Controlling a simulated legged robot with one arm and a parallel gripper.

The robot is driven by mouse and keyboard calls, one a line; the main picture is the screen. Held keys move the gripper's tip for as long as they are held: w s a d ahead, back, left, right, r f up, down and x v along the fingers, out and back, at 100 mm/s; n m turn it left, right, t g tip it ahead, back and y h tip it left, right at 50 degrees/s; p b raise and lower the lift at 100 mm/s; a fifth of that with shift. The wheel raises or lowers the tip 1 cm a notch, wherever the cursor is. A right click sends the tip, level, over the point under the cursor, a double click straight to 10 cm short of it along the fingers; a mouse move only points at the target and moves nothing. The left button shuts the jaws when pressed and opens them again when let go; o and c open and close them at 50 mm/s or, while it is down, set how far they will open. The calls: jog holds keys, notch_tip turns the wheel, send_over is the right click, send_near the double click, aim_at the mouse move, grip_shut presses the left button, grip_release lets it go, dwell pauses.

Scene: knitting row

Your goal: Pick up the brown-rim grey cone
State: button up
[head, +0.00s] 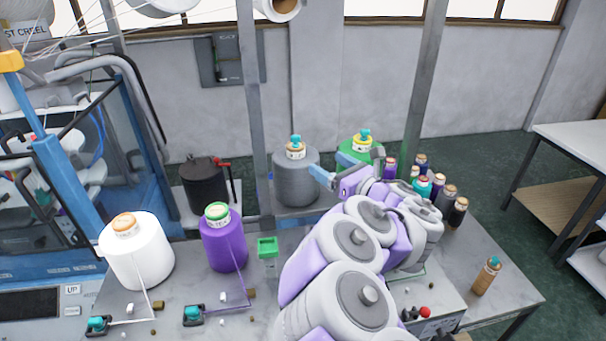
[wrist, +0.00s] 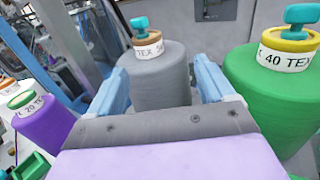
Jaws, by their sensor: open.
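The grey cone (head: 297,180) stands upright at the back of the table, with a brown rim, a white label band and a teal knob on top. It also shows in the wrist view (wrist: 160,80), framed by the two blue fingers. My gripper (head: 322,176) is open at the cone's right side in the head view. In the wrist view my gripper (wrist: 161,88) has one finger on each side of the cone's image. I cannot tell whether either finger touches it. The cone's lower part is hidden by my gripper in the wrist view.
A green cone (wrist: 275,95) with a yellow rim stands close on the right. A purple cone (head: 223,243) and a white cone (head: 138,255) stand at the front left. Several small spools (head: 437,188) crowd the right side. A grey post (head: 255,110) rises just left of the grey cone.

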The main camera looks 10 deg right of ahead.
aim_at(303, 153)
jog(key=w+a, duration=0.1)
jog(key=a, duration=0.1)
jog(key=w+a, duration=0.1)
jog(key=a, duration=0.1)
jog(key=w+a, duration=0.1)
jog(key=a, duration=0.1)
jog(key=shift+w+a, duration=0.15)
jog(key=shift+w, duration=0.2)
jog(key=w, duration=0.1)
jog(key=w+d, duration=0.1)
jog(key=w, duration=0.1)
jog(key=shift+w+d, duration=0.1)
jog(key=shift+d, duration=0.15)
jog(key=shift+w, duration=0.35)
jog(key=shift+w+a, duration=0.2)
jog(key=shift+a, duration=0.75)
jog(key=shift+o, duration=0.7)
jog(key=shift+a, duration=0.25)
jog(key=shift+d, duration=0.45)
jog(key=c, duration=0.6)
jog(key=shift+a+f, duration=0.1)
jog(key=shift+a, duration=0.1)
jog(key=c, duration=0.5)
jog(key=shift+s+a, duration=0.15)
jog(key=shift+a, duration=0.2)
jog(key=c, duration=0.4)
jog(key=shift+c, duration=0.8)
jog(key=shift+d, duration=0.25)
grip_shut()
